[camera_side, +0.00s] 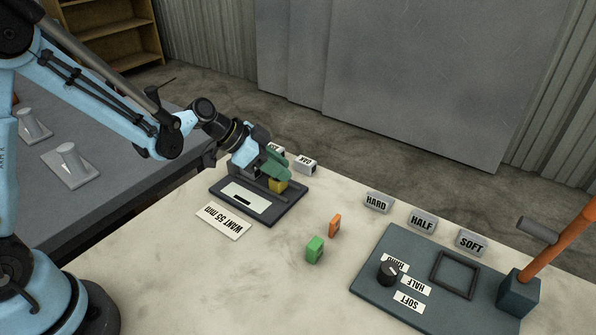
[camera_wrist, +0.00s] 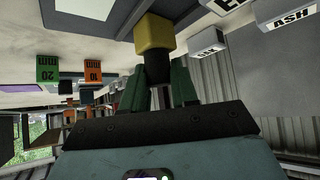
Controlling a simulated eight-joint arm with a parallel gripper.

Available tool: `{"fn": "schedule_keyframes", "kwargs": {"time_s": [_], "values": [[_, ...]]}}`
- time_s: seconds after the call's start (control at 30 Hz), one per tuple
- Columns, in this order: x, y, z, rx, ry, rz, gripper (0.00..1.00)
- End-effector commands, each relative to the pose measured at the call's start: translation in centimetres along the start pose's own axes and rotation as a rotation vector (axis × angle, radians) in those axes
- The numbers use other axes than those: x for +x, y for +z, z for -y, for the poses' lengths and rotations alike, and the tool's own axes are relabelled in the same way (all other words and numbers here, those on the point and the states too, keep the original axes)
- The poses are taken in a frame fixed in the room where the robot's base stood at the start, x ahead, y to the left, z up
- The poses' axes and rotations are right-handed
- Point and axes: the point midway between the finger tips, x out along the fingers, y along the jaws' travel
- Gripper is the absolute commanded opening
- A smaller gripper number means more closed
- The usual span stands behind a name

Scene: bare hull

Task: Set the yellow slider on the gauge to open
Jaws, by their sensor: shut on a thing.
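The gauge (camera_side: 287,207) is a dark flat plate with a white strip, lying on the pale table. The yellow slider (camera_side: 279,185) is a small block at its far right part, on a dark rail. My gripper (camera_side: 273,166) has green fingers and reaches down at the slider from behind. In the wrist view the yellow slider (camera_wrist: 156,33) shows just beyond my gripper's fingertips (camera_wrist: 158,76), with a dark part between the fingers. My gripper is shut on the slider. The fingers partly hide the rail, and I cannot read any open mark.
A "WANT 55 mm" card (camera_side: 223,220) lies before the gauge. A green 20 mm block (camera_side: 315,249) and an orange 10 mm block (camera_side: 335,226) stand to the right. Label blocks stand behind; a dark panel with a knob (camera_side: 388,272) and lever is at right.

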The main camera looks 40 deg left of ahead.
Motion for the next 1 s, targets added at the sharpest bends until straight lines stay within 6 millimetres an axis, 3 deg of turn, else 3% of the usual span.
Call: {"fn": "schedule_keyframes", "kwargs": {"time_s": [0.1, 0.13, 0.27, 0.67, 1.0], "values": [[0.0, 0.0, 0.0, -0.001, 0.0, -0.002, 0.0], [0.0, 0.0, 0.0, -0.001, 0.0, -0.002, 0.33], [0.0, 0.0, 0.0, 0.0, 0.0, -0.001, 0.51], [-0.6, 0.0, 0.1, -0.001, -0.001, -0.001, 0.51], [-5.2, 0.0, 0.0, -0.003, -0.002, -0.001, 0.51]]}}
